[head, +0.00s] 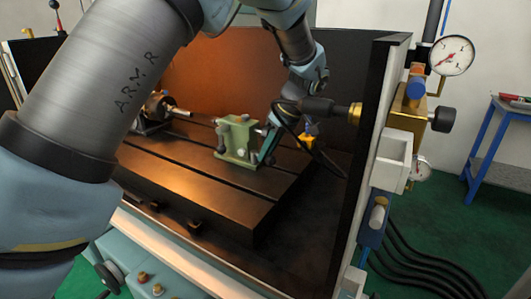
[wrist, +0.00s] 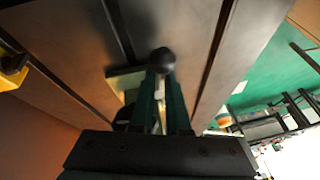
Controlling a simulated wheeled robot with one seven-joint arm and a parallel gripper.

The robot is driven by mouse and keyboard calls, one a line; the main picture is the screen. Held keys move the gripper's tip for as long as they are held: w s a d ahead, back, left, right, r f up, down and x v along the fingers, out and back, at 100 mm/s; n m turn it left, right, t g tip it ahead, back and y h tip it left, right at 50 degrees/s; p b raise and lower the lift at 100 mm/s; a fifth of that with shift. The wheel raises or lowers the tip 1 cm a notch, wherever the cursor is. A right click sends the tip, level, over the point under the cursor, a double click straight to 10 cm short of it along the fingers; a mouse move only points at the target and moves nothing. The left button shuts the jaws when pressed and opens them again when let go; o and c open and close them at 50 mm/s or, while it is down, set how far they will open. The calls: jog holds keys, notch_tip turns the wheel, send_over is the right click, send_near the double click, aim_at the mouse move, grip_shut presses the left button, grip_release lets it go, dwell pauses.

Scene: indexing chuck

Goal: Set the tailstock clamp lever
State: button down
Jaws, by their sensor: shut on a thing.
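The pale green tailstock (head: 238,138) stands on the dark slotted table in the head view. My gripper (head: 266,152) reaches down at its right side, with teal fingers close against it. In the wrist view my gripper (wrist: 163,88) is shut on the clamp lever, whose round black knob (wrist: 162,60) shows at the fingertips. The fingers hide most of the lever's shaft, so its angle is hard to tell. Part of the tailstock (wrist: 122,82) shows pale behind the fingers in the wrist view.
The slotted table (head: 190,185) is mostly bare in front of the tailstock. The chuck (head: 158,105) with a pale rod stands to its left. A yellow block (head: 306,142) and black hoses hang at the right, near the enclosure's side wall (head: 358,170).

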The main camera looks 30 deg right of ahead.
jog(key=shift+s+f, duration=0.15)
jog(key=shift+f, duration=0.15)
jog(key=c, duration=0.9)
grip_release()
jog(key=shift+r, duration=0.15)
jog(key=b+v, duration=0.1)
jog(key=v, duration=0.9)
jog(key=shift+d+r, duration=0.2)
jog(key=shift+r, duration=0.15)
